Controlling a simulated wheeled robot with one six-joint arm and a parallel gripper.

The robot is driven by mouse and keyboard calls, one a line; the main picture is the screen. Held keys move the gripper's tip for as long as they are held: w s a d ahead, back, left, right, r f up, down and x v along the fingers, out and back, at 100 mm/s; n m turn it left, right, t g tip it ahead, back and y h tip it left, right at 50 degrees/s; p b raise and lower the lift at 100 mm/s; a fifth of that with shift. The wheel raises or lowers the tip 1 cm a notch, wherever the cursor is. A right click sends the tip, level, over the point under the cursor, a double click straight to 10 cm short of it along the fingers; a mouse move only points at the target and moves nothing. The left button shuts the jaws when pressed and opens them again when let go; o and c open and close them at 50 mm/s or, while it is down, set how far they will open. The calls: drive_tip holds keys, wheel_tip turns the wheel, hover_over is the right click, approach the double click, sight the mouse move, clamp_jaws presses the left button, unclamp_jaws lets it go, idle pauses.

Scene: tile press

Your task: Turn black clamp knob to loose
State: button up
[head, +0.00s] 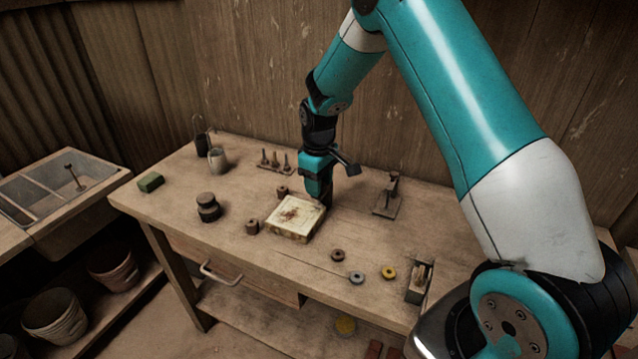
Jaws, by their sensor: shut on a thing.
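My gripper (320,195) points straight down at the back right corner of a pale square tile (290,217) with a reddish-brown pattern, on the bench. Its jaws are shut on a small dark thing at that corner, which fits the black clamp knob. The jaws hide nearly all of it, so its shape and turn angle do not show. The tile lies flat.
Small brown cylinders (252,227) stand near the tile. A dark stacked jar (208,207), a grey mug (218,159) and a peg rack (275,163) are left and behind. A metal stand (387,197) is to the right.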

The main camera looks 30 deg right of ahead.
drive_tip(key=n, duration=0.5)
drive_tip(key=shift+w+n, duration=0.1)
drive_tip(key=shift+n, duration=0.2)
drive_tip(key=n+b, duration=0.1)
drive_tip(key=n, duration=0.3)
drive_tip(key=shift+n, duration=0.3)
drive_tip(key=o, duration=0.9)
wheel_tip(320, 180, up, 18)
drive_tip(key=shift+f+b, duration=0.25)
drive_tip(key=shift+b, duration=1)
